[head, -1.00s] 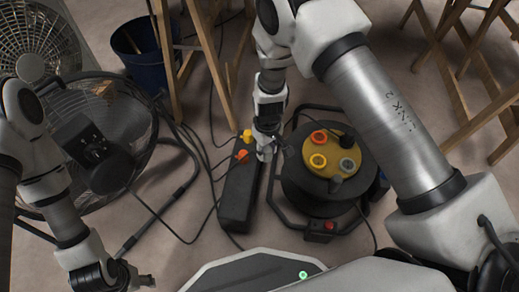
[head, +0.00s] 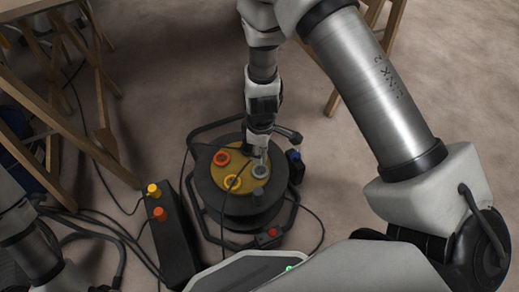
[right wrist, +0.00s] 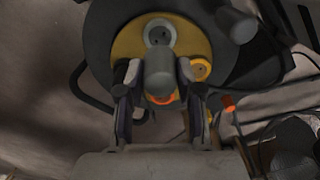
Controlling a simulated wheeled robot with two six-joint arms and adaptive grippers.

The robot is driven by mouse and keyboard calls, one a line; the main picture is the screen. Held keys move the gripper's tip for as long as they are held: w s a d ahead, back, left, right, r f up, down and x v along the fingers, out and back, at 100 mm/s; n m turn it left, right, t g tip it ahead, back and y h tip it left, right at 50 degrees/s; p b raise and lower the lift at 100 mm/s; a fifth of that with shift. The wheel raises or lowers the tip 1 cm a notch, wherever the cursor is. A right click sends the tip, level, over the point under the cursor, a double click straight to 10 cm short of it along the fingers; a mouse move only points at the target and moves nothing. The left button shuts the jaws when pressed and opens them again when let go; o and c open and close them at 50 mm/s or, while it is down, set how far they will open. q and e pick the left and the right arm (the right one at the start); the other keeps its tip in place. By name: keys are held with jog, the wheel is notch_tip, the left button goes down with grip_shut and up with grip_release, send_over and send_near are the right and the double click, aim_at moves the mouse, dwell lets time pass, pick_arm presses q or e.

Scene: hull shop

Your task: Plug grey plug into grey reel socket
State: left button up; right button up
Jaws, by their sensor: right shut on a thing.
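The cable reel (head: 213,186) stands on the floor with a yellow face holding red, yellow and grey sockets. The grey socket (head: 260,171) is on the right of that face; it also shows uncovered at the top in the right wrist view (right wrist: 160,33). My right gripper (head: 258,153) is over the reel face, just behind the grey socket in the head view. The plug's height above the face is unclear. My left gripper is out of frame.
A black power strip (head: 173,240) with a yellow plug (head: 153,190) and an orange plug (head: 160,214) lies left of the reel. Cables cross the floor around both. Wooden trestle legs (head: 95,165) stand at the left. The floor at right is clear.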

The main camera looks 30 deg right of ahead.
jog(key=shift+f, duration=0.1)
jog(key=shift+f+b, duration=2.45)
jog(key=shift+f, duration=0.4)
jog(key=shift+f+b, duration=0.6)
jog(key=shift+b, duration=0.2)
jog(key=o, duration=1.1)
jog(key=shift+o, duration=0.2)
jog(key=shift+r, duration=0.1)
